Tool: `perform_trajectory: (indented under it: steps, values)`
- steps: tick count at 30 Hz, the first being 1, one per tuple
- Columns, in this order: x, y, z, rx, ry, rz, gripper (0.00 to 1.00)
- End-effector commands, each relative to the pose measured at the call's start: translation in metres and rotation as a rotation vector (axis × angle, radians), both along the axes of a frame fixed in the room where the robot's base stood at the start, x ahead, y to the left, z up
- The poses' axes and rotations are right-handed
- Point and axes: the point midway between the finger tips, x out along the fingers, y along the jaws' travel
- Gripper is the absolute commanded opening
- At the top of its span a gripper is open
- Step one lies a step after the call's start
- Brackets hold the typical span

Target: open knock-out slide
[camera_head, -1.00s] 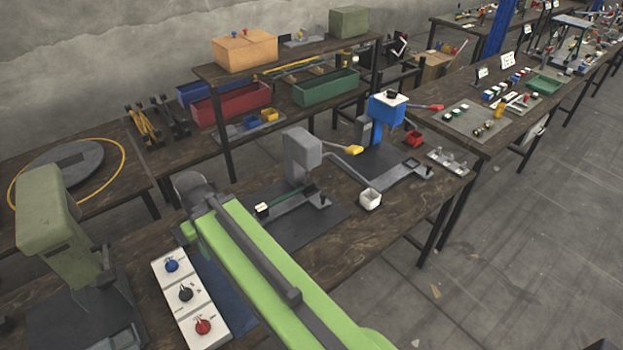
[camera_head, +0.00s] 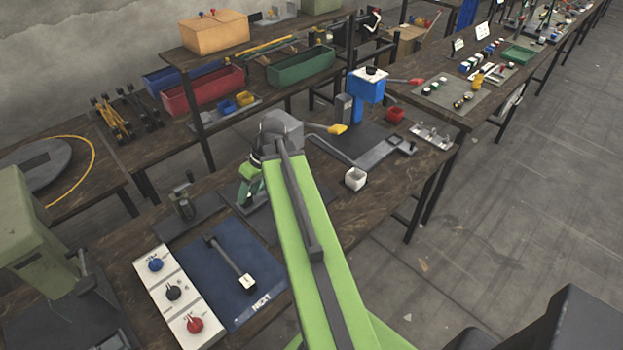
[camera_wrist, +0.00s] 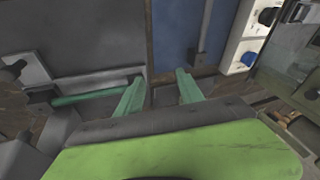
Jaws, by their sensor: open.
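My gripper (camera_wrist: 160,82) is open, with its two green fingers apart over the seam between a dark grey plate (camera_wrist: 80,25) and a blue mat (camera_wrist: 180,30) in the wrist view. A thin green bar (camera_wrist: 85,99) beside a grey rail (camera_wrist: 32,68) lies left of the left finger; whether they touch I cannot tell. I cannot tell for sure that this bar is the knock-out slide.
The blue mat with a black lever (camera_head: 230,263) and a white panel with blue, black and red knobs (camera_head: 176,292) lie at the front. A green press (camera_head: 35,235) stands left.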

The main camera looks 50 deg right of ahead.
Motion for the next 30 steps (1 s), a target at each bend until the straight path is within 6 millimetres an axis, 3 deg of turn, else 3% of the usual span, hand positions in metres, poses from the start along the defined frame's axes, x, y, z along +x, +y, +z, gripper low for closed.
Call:
perform_trajectory:
  steps: [1,6,9,12,15,20,25,30]
  values:
    - [-0.012,-0.045,-0.002,0.016,-0.063,-0.011,0.44]
    - [-0.067,-0.166,0.01,-0.005,-0.311,0.006,0.44]
    - [-0.101,-0.217,0.018,-0.052,-0.424,0.009,0.44]
    - [-0.129,-0.251,0.024,-0.1,-0.501,0.01,0.44]
    - [-0.144,-0.268,0.029,-0.131,-0.541,0.013,0.44]
    - [-0.149,-0.273,0.03,-0.143,-0.554,0.017,0.44]
    - [-0.136,-0.27,0.011,-0.142,-0.552,0.018,0.44]
    - [-0.108,-0.263,-0.021,-0.141,-0.552,0.018,0.44]
